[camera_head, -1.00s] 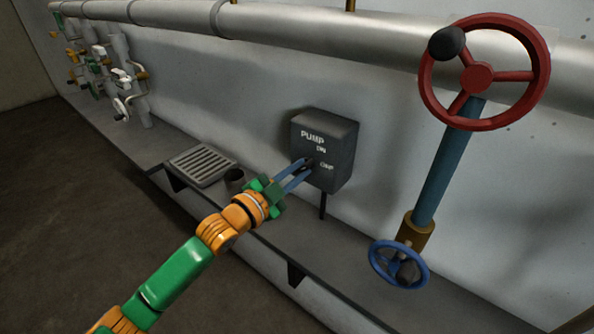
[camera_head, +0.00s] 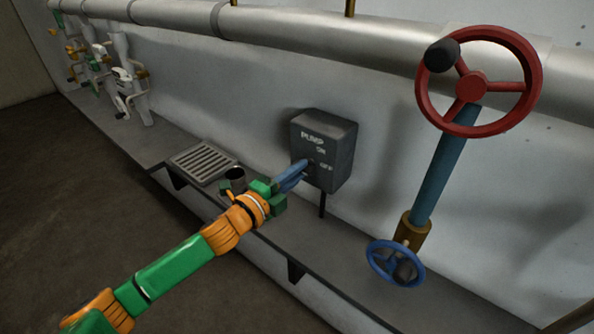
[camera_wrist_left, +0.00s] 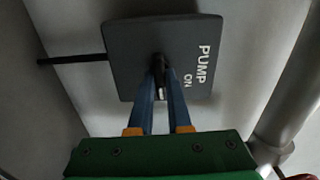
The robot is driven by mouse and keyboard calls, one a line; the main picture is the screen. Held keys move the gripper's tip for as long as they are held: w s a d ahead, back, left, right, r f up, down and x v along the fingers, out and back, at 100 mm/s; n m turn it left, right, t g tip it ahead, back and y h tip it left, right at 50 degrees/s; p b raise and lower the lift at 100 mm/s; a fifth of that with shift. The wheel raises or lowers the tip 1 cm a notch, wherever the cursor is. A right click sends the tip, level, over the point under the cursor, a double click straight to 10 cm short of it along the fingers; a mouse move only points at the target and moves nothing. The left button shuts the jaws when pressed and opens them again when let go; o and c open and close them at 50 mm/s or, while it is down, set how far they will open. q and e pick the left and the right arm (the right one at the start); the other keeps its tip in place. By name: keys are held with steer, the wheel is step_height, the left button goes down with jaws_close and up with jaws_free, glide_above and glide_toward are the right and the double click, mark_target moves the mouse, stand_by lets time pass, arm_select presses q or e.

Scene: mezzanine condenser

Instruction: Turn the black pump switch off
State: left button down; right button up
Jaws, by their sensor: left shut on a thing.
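The grey pump box (camera_head: 335,135) is on the wall ledge, marked PUMP, ON and OFF. In the left wrist view its front face (camera_wrist_left: 130,60) fills the upper middle, with PUMP and ON readable at right. My left gripper (camera_head: 305,166) reaches the box front near the labels. Its blue fingers (camera_wrist_left: 161,88) are shut on the small black switch (camera_wrist_left: 159,64), which shows between and beyond the fingertips. In the head view the fingers hide most of the switch, so I cannot tell whether it points to ON or OFF. My right gripper is not in view.
A red handwheel (camera_head: 470,88) on a blue stem and a blue handwheel (camera_head: 396,262) stand to the right. A grate (camera_head: 203,161) and a dark cup (camera_head: 236,180) are on the ledge at left. A large pipe (camera_head: 300,38) runs above.

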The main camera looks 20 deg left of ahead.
arm_select(q)
steer(key=shift+r+m, duration=0.2)
steer(key=shift+m, duration=0.1)
stand_by(0.4)
steer(key=c, duration=1)
jaws_free()
steer(key=shift+o, duration=0.7)
steer(key=shift+w+f, duration=0.15)
steer(key=shift+f, duration=0.05)
steer(key=b+v, duration=0.2)
steer(key=v, duration=0.5)
steer(key=shift+b, duration=0.3)
